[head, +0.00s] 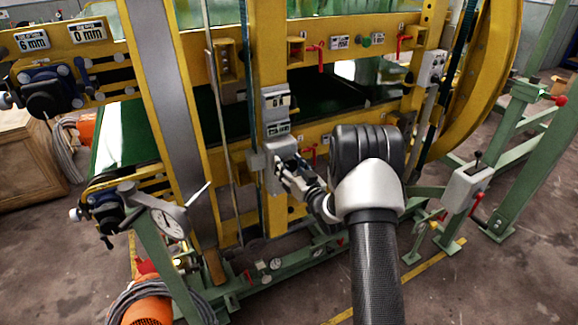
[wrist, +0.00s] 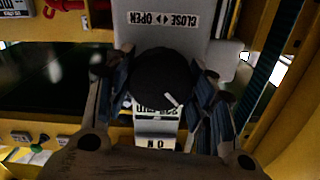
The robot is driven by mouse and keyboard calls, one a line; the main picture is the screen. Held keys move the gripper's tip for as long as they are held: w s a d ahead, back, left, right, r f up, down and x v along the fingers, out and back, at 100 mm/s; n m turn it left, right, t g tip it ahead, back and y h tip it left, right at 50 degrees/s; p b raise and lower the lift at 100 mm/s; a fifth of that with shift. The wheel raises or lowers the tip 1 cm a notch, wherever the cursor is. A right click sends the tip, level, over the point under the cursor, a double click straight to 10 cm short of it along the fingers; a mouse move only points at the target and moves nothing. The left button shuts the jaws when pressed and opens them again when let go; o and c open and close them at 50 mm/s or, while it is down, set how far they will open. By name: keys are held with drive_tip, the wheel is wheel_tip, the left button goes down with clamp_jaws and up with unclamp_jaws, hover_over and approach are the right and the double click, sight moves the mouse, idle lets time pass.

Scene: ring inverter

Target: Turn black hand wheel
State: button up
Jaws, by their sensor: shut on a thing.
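The black hand wheel (wrist: 158,80) is a round dark knob with a short white mark near its lower right edge, in the middle of the wrist view. My gripper (wrist: 160,88) has one finger on each side of the wheel and is shut on it. In the head view, my gripper (head: 284,168) reaches the grey control box (head: 277,112) on the yellow upright post. The wheel is hidden there behind my gripper. In the wrist view, a label (wrist: 163,20) reading CLOSE and OPEN with arrows lies above the wheel, upside down.
A yellow machine frame with red levers (head: 321,52) surrounds the box. A green conveyor belt (head: 122,135) runs behind the post. A green stand with a grey box (head: 466,187) is at the right.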

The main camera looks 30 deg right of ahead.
drive_tip(key=shift+m, duration=0.4)
drive_tip(key=m, duration=0.4)
drive_tip(key=shift+m, duration=0.3)
drive_tip(key=m, duration=0.5)
drive_tip(key=shift+m, duration=0.3)
drive_tip(key=o, duration=1.1)
drive_tip(key=shift+c, duration=0.2)
drive_tip(key=shift+s, duration=0.1)
drive_tip(key=s, duration=1.1)
drive_tip(key=shift+s+d, duration=0.25)
drive_tip(key=shift+s, duration=0.15)
